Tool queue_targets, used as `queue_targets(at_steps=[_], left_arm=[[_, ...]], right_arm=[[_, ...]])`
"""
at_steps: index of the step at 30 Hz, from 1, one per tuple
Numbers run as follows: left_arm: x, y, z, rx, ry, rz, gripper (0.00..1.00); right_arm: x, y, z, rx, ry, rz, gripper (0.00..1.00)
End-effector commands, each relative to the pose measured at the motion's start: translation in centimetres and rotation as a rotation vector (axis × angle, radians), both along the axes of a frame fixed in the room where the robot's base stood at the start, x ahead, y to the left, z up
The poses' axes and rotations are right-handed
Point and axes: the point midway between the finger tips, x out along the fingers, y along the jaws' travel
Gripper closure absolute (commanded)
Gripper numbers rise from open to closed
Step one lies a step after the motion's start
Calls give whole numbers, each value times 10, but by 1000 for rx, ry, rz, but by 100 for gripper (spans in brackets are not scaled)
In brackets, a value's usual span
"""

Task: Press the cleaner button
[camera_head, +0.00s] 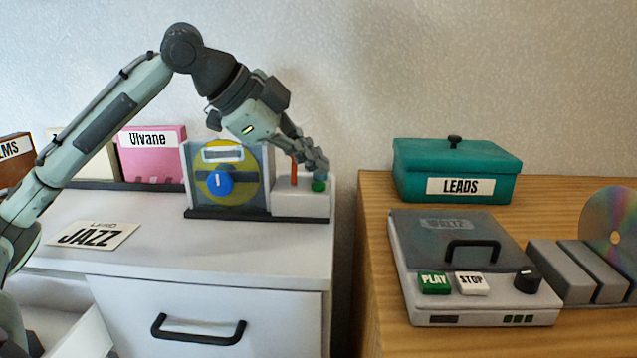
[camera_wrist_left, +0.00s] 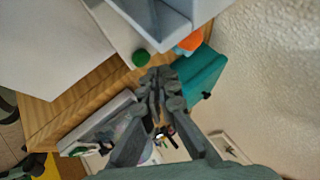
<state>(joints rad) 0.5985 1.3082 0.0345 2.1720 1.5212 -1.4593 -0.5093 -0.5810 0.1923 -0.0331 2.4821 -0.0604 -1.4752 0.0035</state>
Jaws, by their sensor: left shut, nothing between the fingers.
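The cleaner (camera_head: 299,203) sits on the white cabinet, a pale unit on a dark base with a yellow disc (camera_head: 208,190) with a blue centre standing in its slot. Its green button (camera_head: 318,186) is at the right end of the cleaner's top; it also shows in the left wrist view (camera_wrist_left: 142,58). A red-orange upright piece (camera_head: 294,172) stands beside the button. My left gripper (camera_head: 322,172) is shut and empty, pointing down with its tips close above the button in the head view. In the left wrist view the tips (camera_wrist_left: 160,84) appear beside the button; contact cannot be told.
A pink "Ulvane" sleeve (camera_head: 152,160) stands behind my left arm. A "JAZZ" card (camera_head: 95,235) lies on the white cabinet (camera_head: 255,250). On the wooden cabinet are a teal "LEADS" box (camera_head: 425,162), a player (camera_head: 455,255) with PLAY and STOP buttons, and a disc rack (camera_head: 562,268).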

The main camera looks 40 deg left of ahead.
Motion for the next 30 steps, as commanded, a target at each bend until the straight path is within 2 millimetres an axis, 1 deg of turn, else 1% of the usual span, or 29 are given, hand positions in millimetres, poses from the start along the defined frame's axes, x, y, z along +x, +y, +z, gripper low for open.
queue_targets(at_steps=[5, 13, 30], left_arm=[[0, 0, 0, 0, 0, 0, 100], [0, 0, -9, 1, 1, 0, 100], [0, 0, -11, 0, 0, 0, 100]], right_arm=[[1, 1, 0, 2, -1, 2, 60], [0, 1, -7, 1, -2, 1, 60], [0, 0, -9, 1, -1, 1, 60]])
